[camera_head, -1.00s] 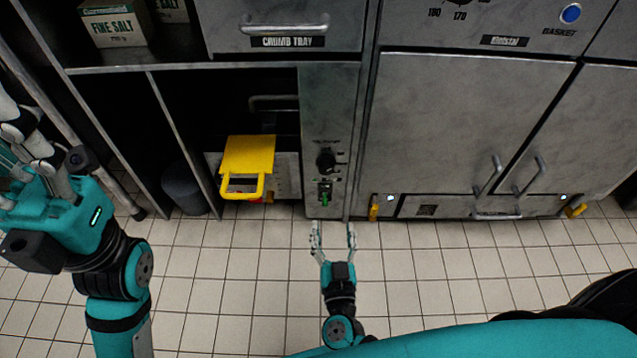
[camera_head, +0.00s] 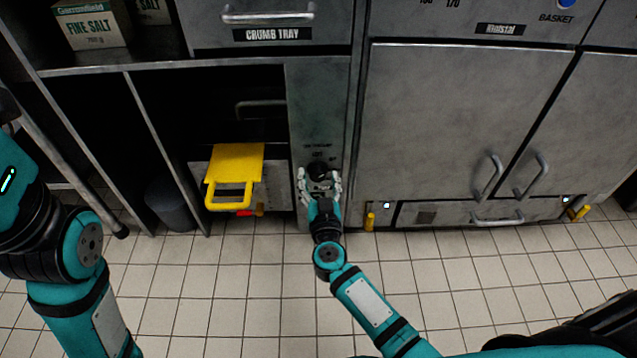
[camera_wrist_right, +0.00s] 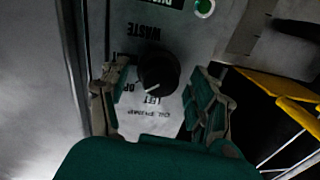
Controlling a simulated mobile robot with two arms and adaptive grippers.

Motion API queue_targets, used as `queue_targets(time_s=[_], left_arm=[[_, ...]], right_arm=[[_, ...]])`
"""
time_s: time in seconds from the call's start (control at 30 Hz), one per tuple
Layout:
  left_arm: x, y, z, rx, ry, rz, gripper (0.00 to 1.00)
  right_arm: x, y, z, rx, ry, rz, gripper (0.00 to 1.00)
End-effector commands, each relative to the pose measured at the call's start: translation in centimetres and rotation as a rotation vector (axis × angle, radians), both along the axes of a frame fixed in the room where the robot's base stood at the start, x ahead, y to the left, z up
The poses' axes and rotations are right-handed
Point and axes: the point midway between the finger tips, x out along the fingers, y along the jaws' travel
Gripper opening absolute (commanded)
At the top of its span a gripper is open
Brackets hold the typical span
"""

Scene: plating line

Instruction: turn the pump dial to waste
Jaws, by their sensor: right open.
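The pump dial (camera_head: 318,169) is a black round knob on a narrow grey panel. In the right wrist view the dial (camera_wrist_right: 158,70) shows a white pointer mark at its lower left edge. The panel reads upside down there, with a WASTE label (camera_wrist_right: 150,29) above the dial and an OIL PUMP label (camera_wrist_right: 157,113) below. My right gripper (camera_head: 320,176) is open, with one finger on each side of the dial. Gaps show between the fingers and the knob in the wrist view. My left gripper is out of frame; only its arm shows.
A yellow handled piece (camera_head: 235,165) sticks out of the open bay left of the panel. Cabinet doors (camera_head: 455,130) stand at the right. The tiled floor in front is clear.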

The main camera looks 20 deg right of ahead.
Motion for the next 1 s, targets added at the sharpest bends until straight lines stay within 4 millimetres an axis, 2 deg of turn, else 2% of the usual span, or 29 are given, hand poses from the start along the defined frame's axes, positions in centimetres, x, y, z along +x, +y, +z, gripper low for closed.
queue_targets(time_s=[0.33, 0.77, 1.0], left_arm=[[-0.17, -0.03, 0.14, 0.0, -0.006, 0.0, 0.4], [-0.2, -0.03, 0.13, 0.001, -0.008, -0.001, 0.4], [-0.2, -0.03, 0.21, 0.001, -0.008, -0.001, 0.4]], right_arm=[[0.4, -0.07, 0.0, 0.001, 0.001, 0.0, 0.63], [0.4, -0.06, 0.0, 0.001, 0.001, 0.0, 0.07], [0.41, -0.07, 0.03, 0.015, -0.003, 0.001, 0.07]])
